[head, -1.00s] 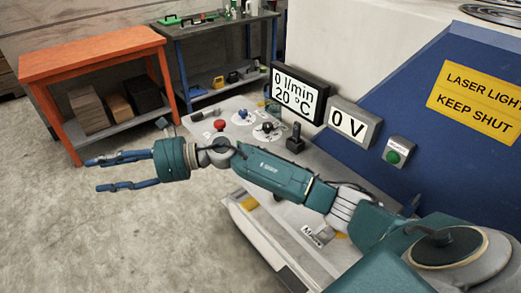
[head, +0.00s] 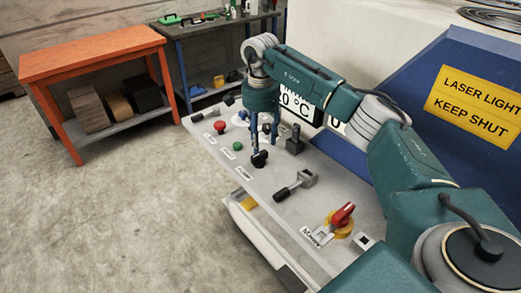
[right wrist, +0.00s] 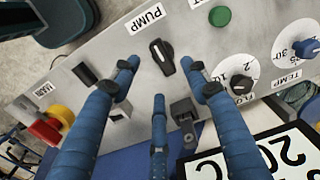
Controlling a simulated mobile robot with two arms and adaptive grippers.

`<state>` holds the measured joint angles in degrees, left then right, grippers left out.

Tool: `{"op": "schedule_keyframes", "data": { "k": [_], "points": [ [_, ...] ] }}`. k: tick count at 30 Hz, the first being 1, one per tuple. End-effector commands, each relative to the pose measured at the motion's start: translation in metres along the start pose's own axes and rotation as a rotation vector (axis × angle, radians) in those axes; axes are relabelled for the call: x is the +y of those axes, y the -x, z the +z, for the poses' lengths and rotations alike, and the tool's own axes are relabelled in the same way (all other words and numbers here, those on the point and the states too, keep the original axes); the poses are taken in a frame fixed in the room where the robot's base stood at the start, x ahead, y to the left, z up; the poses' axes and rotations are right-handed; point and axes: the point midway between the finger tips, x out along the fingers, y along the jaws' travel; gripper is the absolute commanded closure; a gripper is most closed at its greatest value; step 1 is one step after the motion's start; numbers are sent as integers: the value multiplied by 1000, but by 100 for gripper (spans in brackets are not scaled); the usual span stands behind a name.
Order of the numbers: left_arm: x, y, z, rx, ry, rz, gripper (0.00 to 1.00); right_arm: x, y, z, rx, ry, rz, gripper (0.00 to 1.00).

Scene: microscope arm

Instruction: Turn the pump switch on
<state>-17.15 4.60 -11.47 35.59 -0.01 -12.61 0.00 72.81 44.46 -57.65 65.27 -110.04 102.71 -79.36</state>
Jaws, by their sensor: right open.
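The pump switch (right wrist: 162,57) is a black rotary knob with a white mark, beside the PUMP label in the right wrist view. In the head view the same pump switch (head: 259,160) sits on the grey panel, just below my fingertips. My right gripper (head: 264,143) points down with its blue fingers spread and empty. In the right wrist view the right gripper (right wrist: 160,78) has fingers to either side of the knob and one below it; I cannot tell whether any touches it. My left gripper is not in view.
The flow knob (right wrist: 240,86) is close to the right finger. A display (head: 290,99) stands behind, partly hidden.

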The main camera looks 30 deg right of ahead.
Motion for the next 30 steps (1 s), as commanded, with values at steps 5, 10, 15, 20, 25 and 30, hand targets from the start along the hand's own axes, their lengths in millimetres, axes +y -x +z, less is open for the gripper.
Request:
{"op": "schedule_keyframes", "data": {
  "k": [5,10,15,20,25,30],
  "points": [
    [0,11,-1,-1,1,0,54,1,-31,1,-2,1,2,54],
    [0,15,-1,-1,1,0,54,0,-50,1,-2,1,0,54],
    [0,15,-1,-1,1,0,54,-1,-56,1,-2,0,-2,54],
    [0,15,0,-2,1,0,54,-1,-56,1,-2,1,-3,54],
    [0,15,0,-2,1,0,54,-1,-56,1,-2,1,-3,80],
    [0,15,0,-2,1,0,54,-1,-56,1,-3,1,-3,100]
  ]
}}
